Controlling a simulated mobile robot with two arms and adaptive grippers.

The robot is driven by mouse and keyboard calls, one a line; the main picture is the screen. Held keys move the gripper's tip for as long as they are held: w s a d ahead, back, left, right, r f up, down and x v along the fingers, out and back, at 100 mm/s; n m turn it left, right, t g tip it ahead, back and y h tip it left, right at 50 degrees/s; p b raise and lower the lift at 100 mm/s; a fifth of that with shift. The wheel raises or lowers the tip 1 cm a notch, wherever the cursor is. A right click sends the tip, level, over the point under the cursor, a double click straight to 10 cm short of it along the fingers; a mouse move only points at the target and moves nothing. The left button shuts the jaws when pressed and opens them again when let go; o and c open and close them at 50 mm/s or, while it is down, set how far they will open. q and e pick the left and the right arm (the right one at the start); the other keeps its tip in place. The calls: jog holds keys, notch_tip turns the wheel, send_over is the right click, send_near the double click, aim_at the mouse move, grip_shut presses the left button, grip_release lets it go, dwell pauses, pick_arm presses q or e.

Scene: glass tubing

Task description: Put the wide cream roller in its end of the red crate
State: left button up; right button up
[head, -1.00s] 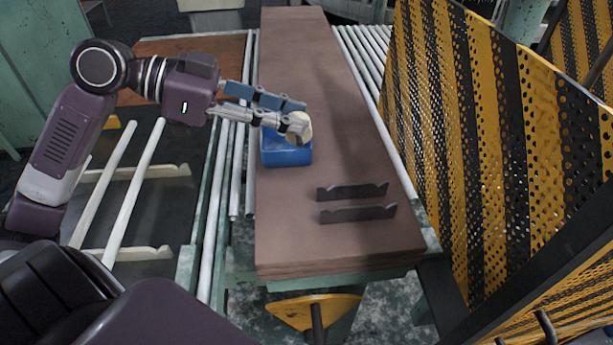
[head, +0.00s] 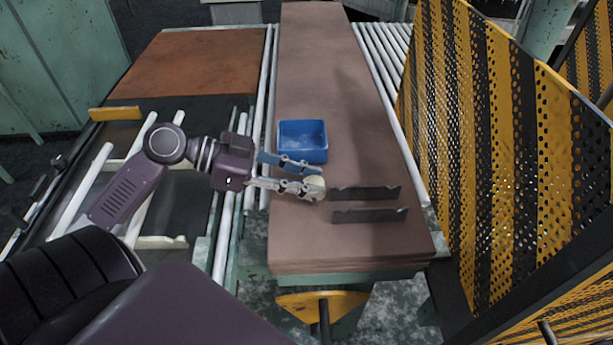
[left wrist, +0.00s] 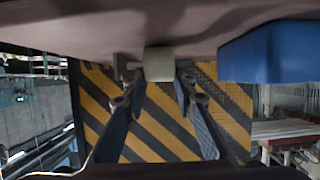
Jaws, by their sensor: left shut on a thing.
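A short, wide cream roller (head: 317,189) is in the fingertips of my left gripper (head: 312,180), just left of two dark notched rails (head: 366,192) on the brown board. The left gripper is shut on it. In the left wrist view the roller (left wrist: 158,64) shows between the two finger ends (left wrist: 157,84). No red crate is in view. A blue open bin (head: 303,155) stands on the board just behind the gripper and looks empty. It also shows at the upper right of the left wrist view (left wrist: 272,52). My right gripper is not in view.
The long brown board (head: 340,245) is clear in front of the rails and behind the bin. Rollers (head: 385,75) flank it. A yellow and black perforated guard (head: 490,150) rises on the right.

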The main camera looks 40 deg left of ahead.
pick_arm(q)
jog(key=o, duration=0.7)
jog(key=shift+f, duration=0.15)
jog(key=o, duration=0.5)
jog(key=shift+c, duration=0.2)
